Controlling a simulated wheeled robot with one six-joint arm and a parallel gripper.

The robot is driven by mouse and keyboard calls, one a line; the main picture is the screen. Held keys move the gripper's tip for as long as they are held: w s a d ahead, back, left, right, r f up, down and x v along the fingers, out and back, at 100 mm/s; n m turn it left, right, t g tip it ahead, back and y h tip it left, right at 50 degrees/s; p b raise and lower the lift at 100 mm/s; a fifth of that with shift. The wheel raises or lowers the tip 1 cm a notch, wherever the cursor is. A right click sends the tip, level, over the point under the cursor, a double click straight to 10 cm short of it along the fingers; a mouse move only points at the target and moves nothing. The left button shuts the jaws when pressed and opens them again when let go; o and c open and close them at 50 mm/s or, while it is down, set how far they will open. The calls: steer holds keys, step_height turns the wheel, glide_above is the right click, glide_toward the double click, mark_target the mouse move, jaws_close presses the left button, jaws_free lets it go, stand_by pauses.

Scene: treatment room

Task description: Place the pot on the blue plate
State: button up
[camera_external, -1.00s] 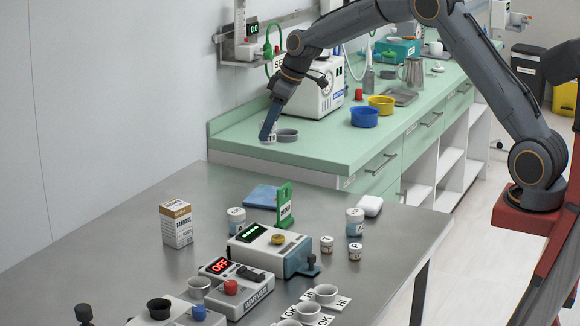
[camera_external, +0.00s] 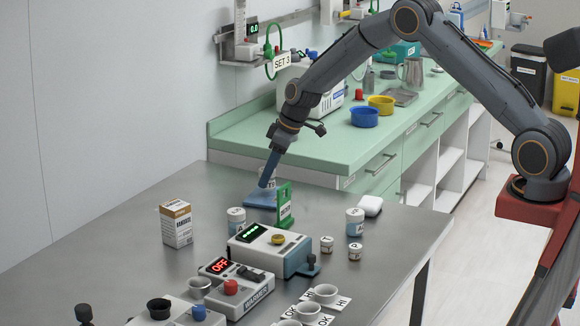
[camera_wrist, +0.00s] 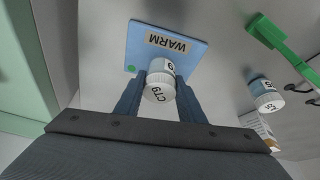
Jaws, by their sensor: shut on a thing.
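The pot is a small white-lidded jar marked CT9; in the wrist view the pot (camera_wrist: 160,88) is between my two fingers. My gripper (camera_wrist: 159,92) is shut on it. In the external view my gripper (camera_external: 266,183) points down at the blue plate, and the pot is mostly hidden behind the fingers. I cannot tell the gap between pot and plate.
A green stand (camera_external: 285,213) is close right of the plate. White-lidded jars (camera_external: 236,220) (camera_external: 355,221), a bandage box (camera_external: 176,225) and a device with a green display (camera_external: 268,249) stand around. The green counter (camera_external: 330,145) rises behind. Bare table lies left of the plate.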

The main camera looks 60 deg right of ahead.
steer(key=shift+f, duration=0.65)
steer(key=shift+f, duration=0.1)
steer(key=o, duration=1)
steer(key=shift+o, duration=0.2)
steer(key=shift+r, duration=0.2)
steer(key=b+v, duration=0.3)
steer(key=v, duration=0.9)
steer(key=s+a+f+m+g, duration=0.1)
steer(key=s+a+f, duration=0.1)
steer(key=s, duration=1.1)
steer(key=s+a+f+m+g+h, duration=0.1)
steer(key=s+a, duration=0.4)
steer(key=s, duration=0.8)
steer(key=s+a+f+m+g, duration=0.1)
steer(key=s+a, duration=0.3)
steer(key=s, duration=0.9)
steer(key=shift+a+f+m, duration=0.2)
steer(key=shift+f+m, duration=0.1)
steer(key=shift+f, duration=0.55)
